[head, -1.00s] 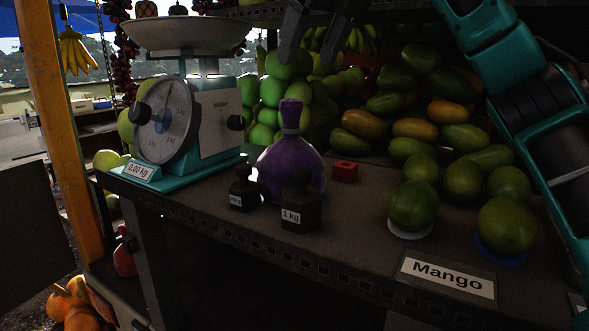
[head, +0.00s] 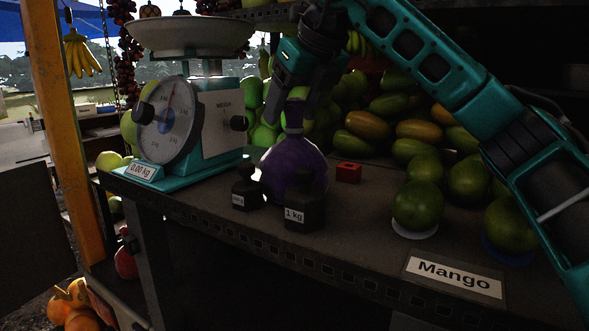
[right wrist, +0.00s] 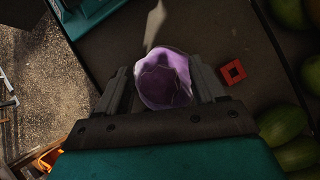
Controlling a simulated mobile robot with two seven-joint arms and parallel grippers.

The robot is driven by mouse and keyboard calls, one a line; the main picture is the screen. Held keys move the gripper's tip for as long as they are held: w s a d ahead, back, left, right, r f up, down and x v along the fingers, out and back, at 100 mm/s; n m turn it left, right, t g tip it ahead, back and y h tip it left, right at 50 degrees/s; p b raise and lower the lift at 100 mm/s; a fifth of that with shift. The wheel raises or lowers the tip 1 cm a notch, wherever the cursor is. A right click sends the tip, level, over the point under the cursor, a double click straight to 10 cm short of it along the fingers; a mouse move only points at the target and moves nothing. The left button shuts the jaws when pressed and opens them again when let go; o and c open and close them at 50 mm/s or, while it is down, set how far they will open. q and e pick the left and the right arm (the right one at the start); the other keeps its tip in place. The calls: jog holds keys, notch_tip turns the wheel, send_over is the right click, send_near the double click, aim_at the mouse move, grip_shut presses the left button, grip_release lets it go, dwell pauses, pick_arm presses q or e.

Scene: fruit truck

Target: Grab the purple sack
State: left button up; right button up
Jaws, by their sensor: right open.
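The purple sack (head: 294,168) stands upright on the dark shelf, with its tied neck at the top, behind the two black weights. My right gripper (head: 294,108) points down from above, with its fingers around or beside the sack's neck. In the right wrist view the sack (right wrist: 163,80) lies between the two fingers of the open right gripper (right wrist: 164,88), with a gap at the finger on the left. Whether a finger touches it I cannot tell. My left gripper is not in view.
A teal scale (head: 205,115) with a pan stands left of the sack. A 1 kg weight (head: 303,205) and a smaller weight (head: 246,190) stand in front. A red block (head: 348,172) lies to the right. Mangoes (head: 418,205) and a Mango sign (head: 454,276) are further right.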

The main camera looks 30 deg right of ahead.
jog(key=shift+c, duration=0.2)
grip_shut()
dwell(0.3)
jog(key=shift+r, duration=0.15)
dwell(0.7)
